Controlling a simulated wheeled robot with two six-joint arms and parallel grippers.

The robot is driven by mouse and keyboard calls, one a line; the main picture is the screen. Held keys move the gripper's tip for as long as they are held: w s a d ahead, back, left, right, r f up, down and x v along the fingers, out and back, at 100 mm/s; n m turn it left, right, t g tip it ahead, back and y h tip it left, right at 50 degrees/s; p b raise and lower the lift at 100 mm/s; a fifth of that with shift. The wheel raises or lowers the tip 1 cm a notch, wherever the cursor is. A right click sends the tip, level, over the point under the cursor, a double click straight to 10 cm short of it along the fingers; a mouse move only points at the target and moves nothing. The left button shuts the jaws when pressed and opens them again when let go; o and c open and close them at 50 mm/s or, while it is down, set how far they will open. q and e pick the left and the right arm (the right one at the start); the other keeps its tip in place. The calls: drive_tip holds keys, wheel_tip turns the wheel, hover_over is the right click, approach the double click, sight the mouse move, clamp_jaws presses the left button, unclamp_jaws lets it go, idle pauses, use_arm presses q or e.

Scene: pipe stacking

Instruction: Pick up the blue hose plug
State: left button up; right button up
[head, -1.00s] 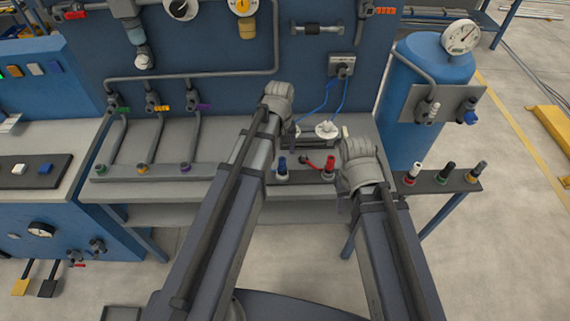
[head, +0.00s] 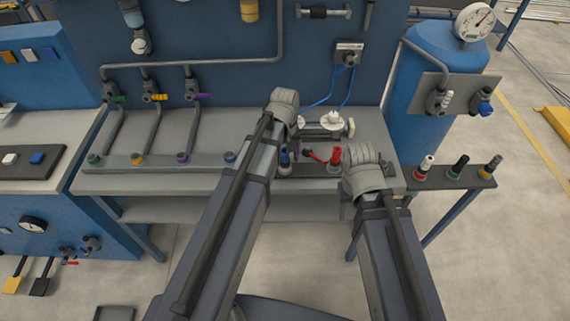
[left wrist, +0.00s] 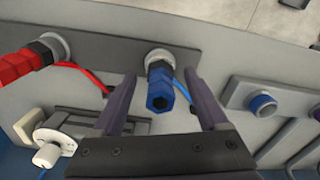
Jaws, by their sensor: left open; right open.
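The blue hose plug (head: 284,158) stands in a socket on the dark strip at the front of the grey bench. In the left wrist view the blue plug (left wrist: 160,96) is seated in a pale ring, and its blue end points toward the camera. My left gripper (left wrist: 159,78) is open, with one finger on each side of the plug and a visible gap to each. In the head view its fingers are hidden behind my wrist. My right gripper (head: 350,188) is open near the bench's front edge, right of the red plug; its fingers are mostly hidden.
A red hose plug (head: 335,158) with a red hose stands close to the right of the blue one. A white-ended fitting (left wrist: 58,140) lies near the left finger in the wrist view. Another blue-centred socket (left wrist: 262,104) is to the right. A blue tank (head: 430,85) stands at right.

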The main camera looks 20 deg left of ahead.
use_arm(q)
clamp_jaws()
idle(0.7)
idle(0.8)
